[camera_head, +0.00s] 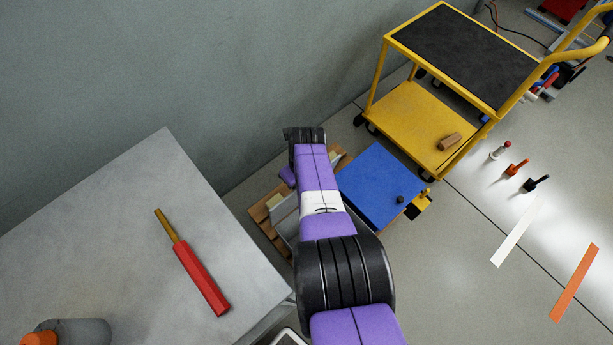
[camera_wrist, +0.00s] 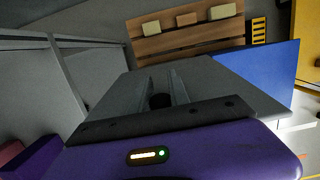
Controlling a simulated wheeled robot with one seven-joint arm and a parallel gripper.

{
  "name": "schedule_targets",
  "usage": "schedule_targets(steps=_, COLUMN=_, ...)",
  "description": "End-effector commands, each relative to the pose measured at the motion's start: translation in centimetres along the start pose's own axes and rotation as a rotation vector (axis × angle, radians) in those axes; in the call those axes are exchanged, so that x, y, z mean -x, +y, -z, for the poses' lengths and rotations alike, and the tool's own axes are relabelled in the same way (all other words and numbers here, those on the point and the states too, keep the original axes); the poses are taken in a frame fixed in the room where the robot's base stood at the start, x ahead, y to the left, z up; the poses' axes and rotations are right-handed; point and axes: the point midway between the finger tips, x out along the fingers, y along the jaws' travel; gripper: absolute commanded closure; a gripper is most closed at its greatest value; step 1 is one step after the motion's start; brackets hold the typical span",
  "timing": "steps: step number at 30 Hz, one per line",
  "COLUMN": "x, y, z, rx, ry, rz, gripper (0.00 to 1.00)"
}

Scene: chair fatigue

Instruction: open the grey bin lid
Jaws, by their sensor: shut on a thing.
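The grey bin lid (camera_wrist: 222,84) fills the middle of the wrist view, with a small dark round knob (camera_wrist: 160,100) on it. My gripper (camera_wrist: 166,76) is shut on this knob, with one finger on each side. In the head view my purple and black arm reaches down over the bin and hides most of it. Only a pale grey strip, probably part of the bin (camera_head: 285,220), shows left of the arm. My fingers are hidden there. I cannot tell whether the lid is raised.
A blue-lidded bin (camera_head: 375,180) stands close on the right, and a wooden pallet (camera_wrist: 185,40) lies beyond. A grey table (camera_head: 120,220) with a red-handled tool (camera_head: 200,280) is at left. A yellow cart (camera_head: 410,115) stands at upper right. The right floor has several small objects.

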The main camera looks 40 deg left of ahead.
Motion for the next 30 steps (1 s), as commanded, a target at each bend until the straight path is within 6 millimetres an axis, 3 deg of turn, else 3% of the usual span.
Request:
schedule_targets(steps=8, x=-1.4, y=1.0, z=-1.2, rx=0.003, ry=0.076, rz=0.0, gripper=1.0)
schedule_targets(steps=30, x=-0.8, y=1.0, z=-2.4, rx=-0.003, ry=0.149, rz=0.003, gripper=1.0)
